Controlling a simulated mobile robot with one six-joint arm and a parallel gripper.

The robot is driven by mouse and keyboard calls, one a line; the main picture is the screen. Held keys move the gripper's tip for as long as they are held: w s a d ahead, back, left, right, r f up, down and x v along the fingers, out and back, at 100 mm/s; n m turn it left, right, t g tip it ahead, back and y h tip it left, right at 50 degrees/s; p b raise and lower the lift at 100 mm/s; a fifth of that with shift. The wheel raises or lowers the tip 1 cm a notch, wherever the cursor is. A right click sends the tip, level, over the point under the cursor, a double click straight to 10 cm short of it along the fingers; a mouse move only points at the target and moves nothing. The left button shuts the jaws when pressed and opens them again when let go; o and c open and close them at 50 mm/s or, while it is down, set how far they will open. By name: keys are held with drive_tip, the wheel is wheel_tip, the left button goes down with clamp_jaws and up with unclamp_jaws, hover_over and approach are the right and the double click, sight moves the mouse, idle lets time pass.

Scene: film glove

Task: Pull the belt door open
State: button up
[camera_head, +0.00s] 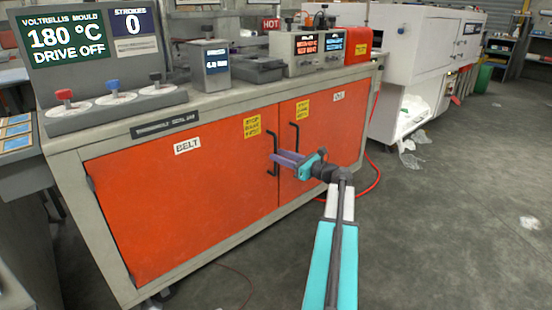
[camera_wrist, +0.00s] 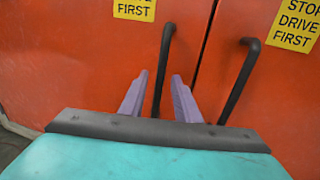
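The belt door (camera_head: 190,210) is the left orange cabinet door, labelled BELT, and it looks shut. Its black bar handle (camera_head: 272,145) is upright near the door's right edge. My gripper (camera_head: 287,158) reaches toward this handle from the right. In the wrist view, my gripper's two purple fingers (camera_wrist: 160,97) are apart, and the belt door's handle (camera_wrist: 164,55) appears between them with a gap on each side. I cannot tell how deep the handle sits between the fingers. The lower part of the handle is hidden behind my gripper.
A second orange door (camera_head: 335,120) with its own black handle (camera_wrist: 240,80) is close on the right. Yellow STOP DRIVE FIRST signs (camera_head: 252,127) are on the doors. The display (camera_head: 65,38) reads DRIVE OFF. The grey floor (camera_head: 450,220) to the right is mostly clear.

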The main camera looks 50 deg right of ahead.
drive_tip(key=shift+w+a+b, duration=0.15)
drive_tip(key=shift+w+b, duration=0.2)
drive_tip(key=shift+w, duration=1.05)
clamp_jaws()
